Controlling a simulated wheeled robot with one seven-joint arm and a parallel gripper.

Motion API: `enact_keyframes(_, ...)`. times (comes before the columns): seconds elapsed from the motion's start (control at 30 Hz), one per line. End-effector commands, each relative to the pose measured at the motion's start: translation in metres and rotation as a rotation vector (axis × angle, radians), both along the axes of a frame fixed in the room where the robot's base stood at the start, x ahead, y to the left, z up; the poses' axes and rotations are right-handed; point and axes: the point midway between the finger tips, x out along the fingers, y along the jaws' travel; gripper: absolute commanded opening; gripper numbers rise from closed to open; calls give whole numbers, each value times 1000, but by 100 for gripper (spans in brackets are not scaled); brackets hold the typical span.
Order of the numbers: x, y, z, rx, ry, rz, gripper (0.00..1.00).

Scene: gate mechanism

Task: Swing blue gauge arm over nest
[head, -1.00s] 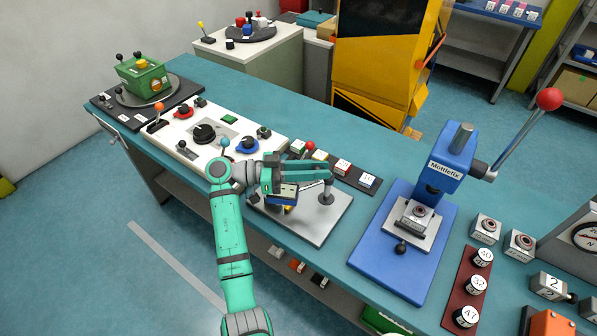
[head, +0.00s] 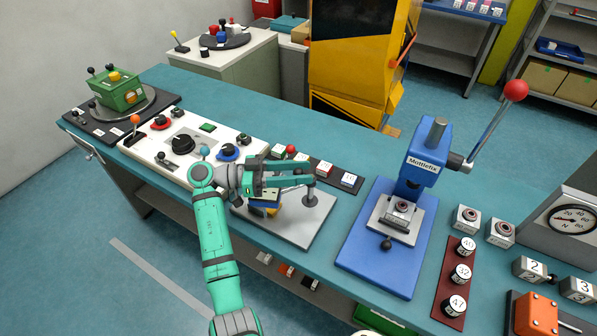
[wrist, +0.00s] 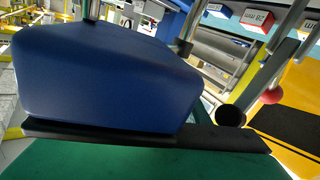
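My gripper (head: 308,174) is over the grey plate (head: 295,232) at the bench's front edge, its green fingers pointing right with a gap between them. A blue part (head: 264,204), apparently of the gauge arm, shows just below the gripper, with a yellow piece under it. A dark post (head: 310,198) stands on the plate near the fingertips. In the wrist view a large blue block (wrist: 105,85) fills the left, close against a dark finger strip (wrist: 150,138). The other finger is not clear there. The nest cannot be made out.
A white control panel (head: 165,165) with knobs and levers lies left of the gripper. A blue press (head: 385,240) with a red-knobbed lever stands to the right. Labelled blocks (head: 322,170) sit behind the plate. A round-dial gauge (head: 572,219) stands at the far right.

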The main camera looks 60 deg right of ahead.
Motion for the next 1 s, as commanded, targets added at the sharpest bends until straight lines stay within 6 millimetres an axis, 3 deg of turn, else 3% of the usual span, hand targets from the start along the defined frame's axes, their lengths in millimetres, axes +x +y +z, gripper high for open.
enact_keyframes(0.27, 10, 7, 0, 0, 0, 2, 41)
enact_keyframes(0.7, 70, 53, 1, 0, 0, 1, 41)
enact_keyframes(1.0, 85, 66, 0, -1, -1, 1, 41)
